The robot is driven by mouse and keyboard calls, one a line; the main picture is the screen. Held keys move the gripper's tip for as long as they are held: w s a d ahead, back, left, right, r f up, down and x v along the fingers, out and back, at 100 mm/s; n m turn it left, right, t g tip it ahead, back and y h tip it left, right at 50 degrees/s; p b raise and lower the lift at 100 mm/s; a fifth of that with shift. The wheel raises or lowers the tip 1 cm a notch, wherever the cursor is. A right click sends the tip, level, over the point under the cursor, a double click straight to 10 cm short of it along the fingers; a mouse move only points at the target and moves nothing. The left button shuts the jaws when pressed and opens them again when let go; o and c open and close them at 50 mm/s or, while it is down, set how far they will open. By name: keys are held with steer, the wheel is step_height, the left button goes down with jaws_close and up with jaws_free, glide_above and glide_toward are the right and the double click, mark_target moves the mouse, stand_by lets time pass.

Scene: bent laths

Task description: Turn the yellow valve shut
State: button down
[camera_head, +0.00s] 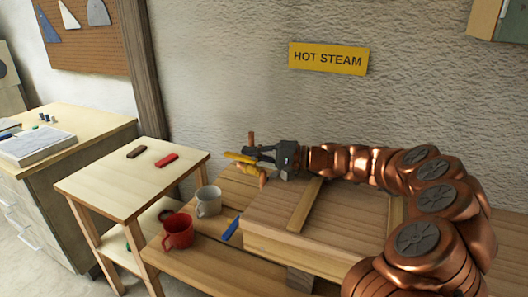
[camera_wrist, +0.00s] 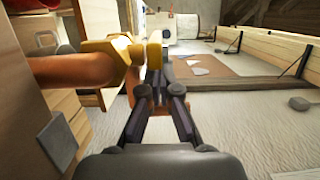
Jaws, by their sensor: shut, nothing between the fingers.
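The yellow valve (camera_head: 240,157) sits on a copper-coloured pipe (camera_head: 251,137) at the far end of the workbench, below the sign. In the wrist view the yellow valve (camera_wrist: 97,46) is at the upper left, on the thick copper pipe (camera_wrist: 72,70). A yellow upright part stands just beyond my fingertips. My gripper (camera_head: 258,153) reaches in from the right, right beside the valve. In the wrist view my gripper (camera_wrist: 160,93) is shut with nothing between its fingers. I cannot tell whether the fingertips touch the valve.
A yellow HOT STEAM sign (camera_head: 329,58) hangs on the rough wall. A grey mug (camera_head: 208,202), a red mug (camera_head: 178,231) and a blue object (camera_head: 231,229) are on the bench below the valve. A small wooden table (camera_head: 120,180) stands left. Open floor shows in the wrist view.

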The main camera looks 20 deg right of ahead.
mark_target(240, 155)
steer(key=shift+w+a, duration=0.25)
steer(key=shift+a, duration=0.2)
steer(key=shift+a+n+g+y, duration=0.25)
steer(key=shift+n+g+y, duration=0.25)
steer(key=shift+n+g, duration=0.3)
steer(key=shift+s+a+f+n+g+y, duration=0.1)
steer(key=shift+a+n+g+y, duration=0.25)
steer(key=shift+g, duration=0.3)
steer(key=shift+n+g+y, duration=0.15)
steer(key=shift+n+g, duration=0.3)
steer(key=shift+g, duration=0.2)
steer(key=shift+a+b, duration=0.1)
steer(key=shift+b, duration=0.2)
steer(key=shift+s+a+b, duration=0.25)
steer(key=shift+a+b, duration=0.15)
steer(key=shift+b, duration=0.35)
